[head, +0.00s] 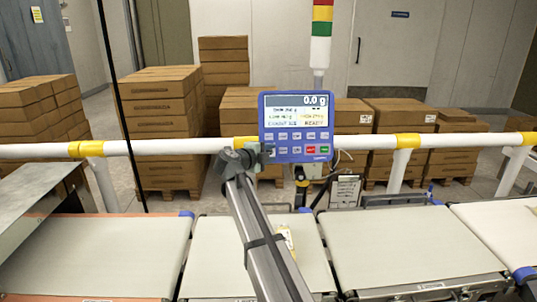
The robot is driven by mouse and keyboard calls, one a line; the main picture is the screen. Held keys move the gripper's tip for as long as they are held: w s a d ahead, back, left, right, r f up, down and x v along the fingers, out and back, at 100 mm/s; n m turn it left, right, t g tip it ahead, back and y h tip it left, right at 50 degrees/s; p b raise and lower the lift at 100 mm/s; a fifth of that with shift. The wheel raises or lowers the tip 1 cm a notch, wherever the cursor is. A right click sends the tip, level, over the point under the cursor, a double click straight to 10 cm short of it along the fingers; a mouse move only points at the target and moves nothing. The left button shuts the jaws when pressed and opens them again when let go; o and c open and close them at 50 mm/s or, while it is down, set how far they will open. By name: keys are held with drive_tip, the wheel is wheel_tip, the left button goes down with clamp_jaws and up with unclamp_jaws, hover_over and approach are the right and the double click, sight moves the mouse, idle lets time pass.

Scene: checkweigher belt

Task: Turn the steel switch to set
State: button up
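A blue weighing terminal (296,127) with a lit display reading 0.0 g and rows of buttons, one red, stands at the centre of the head view. I cannot make out the steel switch; it may be hidden by my arm or too small to see. My arm reaches up from the bottom edge, and its dark end, my gripper (247,157), is at the lower left edge of the terminal. It overlaps that edge in the picture; I cannot tell whether it touches. The fingers are too small and dark to show whether they are open or shut.
Pale conveyor belts (400,245) run across the front, under my arm. A white rail (190,146) with yellow bands crosses behind them. A signal tower (321,40) rises above the terminal. A clipboard (345,190) hangs to its lower right. Stacked cartons (160,120) stand behind.

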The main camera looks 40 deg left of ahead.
drive_tip(key=shift+s, duration=0.15)
drive_tip(key=v, duration=1.3)
drive_tip(key=shift+s+r, duration=0.15)
drive_tip(key=shift+s, duration=0.15)
drive_tip(key=shift+d, duration=0.1)
